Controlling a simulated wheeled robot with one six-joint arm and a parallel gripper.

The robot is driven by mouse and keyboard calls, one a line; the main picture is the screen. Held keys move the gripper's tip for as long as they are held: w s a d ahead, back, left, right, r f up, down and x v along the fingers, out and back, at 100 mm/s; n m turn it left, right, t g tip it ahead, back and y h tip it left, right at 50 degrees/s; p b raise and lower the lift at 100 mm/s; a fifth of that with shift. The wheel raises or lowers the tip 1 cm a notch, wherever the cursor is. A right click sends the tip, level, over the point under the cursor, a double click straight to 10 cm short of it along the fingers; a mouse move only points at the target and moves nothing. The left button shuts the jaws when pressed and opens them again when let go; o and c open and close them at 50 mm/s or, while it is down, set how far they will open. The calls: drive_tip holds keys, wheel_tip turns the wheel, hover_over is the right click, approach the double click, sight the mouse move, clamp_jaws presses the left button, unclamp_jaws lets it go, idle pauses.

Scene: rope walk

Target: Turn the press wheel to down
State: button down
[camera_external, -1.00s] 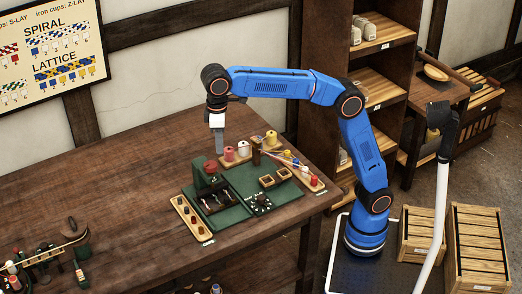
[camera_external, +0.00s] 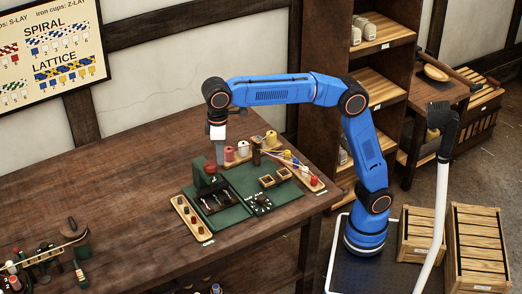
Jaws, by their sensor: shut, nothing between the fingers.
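A small green press (camera_external: 204,180) stands on the green board on the bench. A red part on its top (camera_external: 210,168) looks like the press wheel, but it is too small to tell which way it is turned. My gripper (camera_external: 220,161) points straight down, shut and empty, just behind and to the right of the red part. I cannot tell whether it touches it. A dark tray (camera_external: 220,203) with small metal pieces lies in front of the press.
Red, pink and yellow spools (camera_external: 243,149) stand close behind and right of my gripper. A cup rack (camera_external: 189,218) lies at the front left, and a dial (camera_external: 261,203) sits on the board's right part. The bench (camera_external: 110,195) to the left is largely clear.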

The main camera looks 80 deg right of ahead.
drive_tip(key=shift+s+a, duration=0.3)
drive_tip(key=shift+a, duration=0.45)
idle(0.3)
drive_tip(key=shift+a, duration=0.8)
idle(0.3)
drive_tip(key=shift+s, duration=0.25)
wheel_tip(320, 180, up, 6)
drive_tip(key=shift+s, duration=0.2)
idle(0.6)
drive_tip(key=w+d+f, duration=0.1)
drive_tip(key=d+f, duration=0.2)
drive_tip(key=f, duration=0.3)
drive_tip(key=shift+w, duration=0.25)
idle(0.6)
